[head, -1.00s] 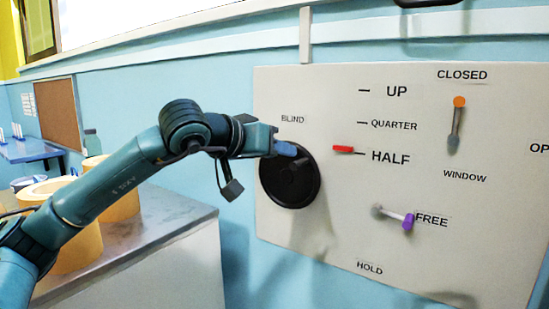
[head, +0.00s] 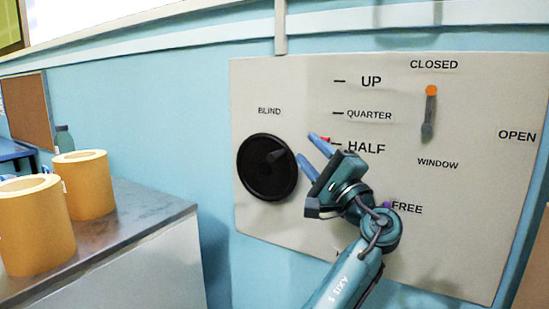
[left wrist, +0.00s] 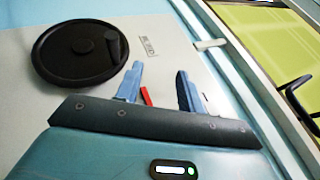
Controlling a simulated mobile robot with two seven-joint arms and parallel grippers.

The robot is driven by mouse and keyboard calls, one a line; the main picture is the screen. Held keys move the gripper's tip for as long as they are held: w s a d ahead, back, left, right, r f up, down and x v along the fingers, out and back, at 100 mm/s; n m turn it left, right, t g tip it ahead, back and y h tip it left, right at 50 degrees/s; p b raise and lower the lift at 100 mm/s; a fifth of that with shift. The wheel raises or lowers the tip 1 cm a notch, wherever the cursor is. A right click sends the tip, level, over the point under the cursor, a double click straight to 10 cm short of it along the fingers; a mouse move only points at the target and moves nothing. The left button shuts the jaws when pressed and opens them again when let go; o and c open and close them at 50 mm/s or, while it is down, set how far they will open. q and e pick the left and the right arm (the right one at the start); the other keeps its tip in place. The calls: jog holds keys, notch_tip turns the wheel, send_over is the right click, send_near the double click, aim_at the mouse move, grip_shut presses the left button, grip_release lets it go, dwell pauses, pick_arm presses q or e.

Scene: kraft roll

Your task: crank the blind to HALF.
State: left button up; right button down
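The black crank wheel (head: 255,178) is on the grey panel under BLIND, its handle (head: 276,156) toward the upper right. The wheel (left wrist: 65,55) and handle (left wrist: 117,45) also show in the left wrist view. The red pointer (head: 325,140) is about level with the HALF mark, partly behind my gripper. My left gripper (head: 311,150) is open and empty, right of the wheel and apart from the handle. In the left wrist view its fingers (left wrist: 158,83) are apart, with the red pointer seen between them. The purple-knobbed lever (head: 387,205) is at FREE, mostly hidden. My right gripper is out of view.
The window lever with orange knob (head: 431,91) points up at CLOSED. The grey panel (head: 300,90) is on a blue wall. A counter (head: 150,210) with large kraft rolls (head: 85,185) stands at the left. My arm covers the panel's lower middle.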

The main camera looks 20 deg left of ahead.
aim_at(277, 158)
pick_arm(q)
notch_tip(277, 158, down, 6)
jog(key=n+g+h, duration=0.2)
jog(key=n+g, duration=0.1)
jog(key=shift+y, duration=0.3)
jog(key=x, duration=0.4)
jog(key=p+x, duration=0.1)
jog(key=x, duration=0.3)
jog(key=p+x, duration=0.1)
jog(key=x, duration=0.3)
jog(key=shift+s+r, duration=0.2)
jog(key=shift+r, duration=0.15)
jog(key=shift+c, duration=0.3)
grip_shut()
